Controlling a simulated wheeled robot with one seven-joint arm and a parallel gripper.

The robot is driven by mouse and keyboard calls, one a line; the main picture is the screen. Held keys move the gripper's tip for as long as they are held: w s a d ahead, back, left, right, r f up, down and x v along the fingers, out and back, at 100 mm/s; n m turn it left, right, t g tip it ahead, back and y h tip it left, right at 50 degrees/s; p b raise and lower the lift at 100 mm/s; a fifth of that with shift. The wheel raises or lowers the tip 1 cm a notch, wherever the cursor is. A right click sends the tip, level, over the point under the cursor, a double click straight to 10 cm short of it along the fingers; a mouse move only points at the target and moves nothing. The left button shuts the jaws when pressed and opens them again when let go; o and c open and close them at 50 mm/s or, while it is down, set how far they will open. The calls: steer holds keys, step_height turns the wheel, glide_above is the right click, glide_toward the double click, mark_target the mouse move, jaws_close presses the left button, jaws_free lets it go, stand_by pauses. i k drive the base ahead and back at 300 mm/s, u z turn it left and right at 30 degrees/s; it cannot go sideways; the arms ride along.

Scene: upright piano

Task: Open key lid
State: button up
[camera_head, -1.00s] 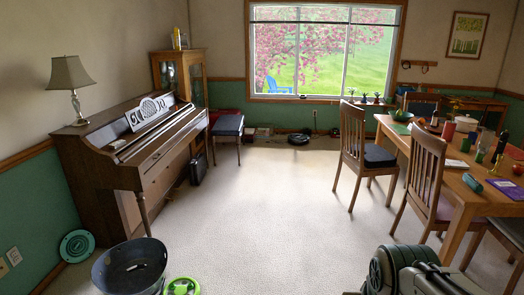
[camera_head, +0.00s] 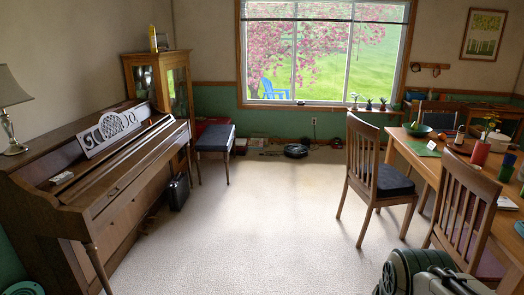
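The brown upright piano (camera_head: 118,195) stands against the left wall in the head view. Its key lid (camera_head: 138,163) lies as a long flat wooden panel over the front ledge, and no keys show, so it looks closed. A white ornamental music panel (camera_head: 110,128) leans at the back of the piano. My folded arm (camera_head: 425,275) shows in part at the bottom right, well away from the piano. My gripper is not in view.
A dark-cushioned bench (camera_head: 213,141) stands beyond the piano, before a glass cabinet (camera_head: 158,85). Chairs (camera_head: 375,180) and a dining table (camera_head: 428,164) line the right side. The carpet (camera_head: 245,225) between is clear. A lamp (camera_head: 8,112) stands on the piano.

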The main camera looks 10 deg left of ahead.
mark_target(94, 192)
steer(key=u, duration=0.1)
steer(key=i, duration=1.55)
steer(key=u, duration=0.8)
steer(key=i, duration=1.3)
steer(key=u, duration=1.55)
steer(key=i, duration=0.95)
steer(key=u, duration=0.6)
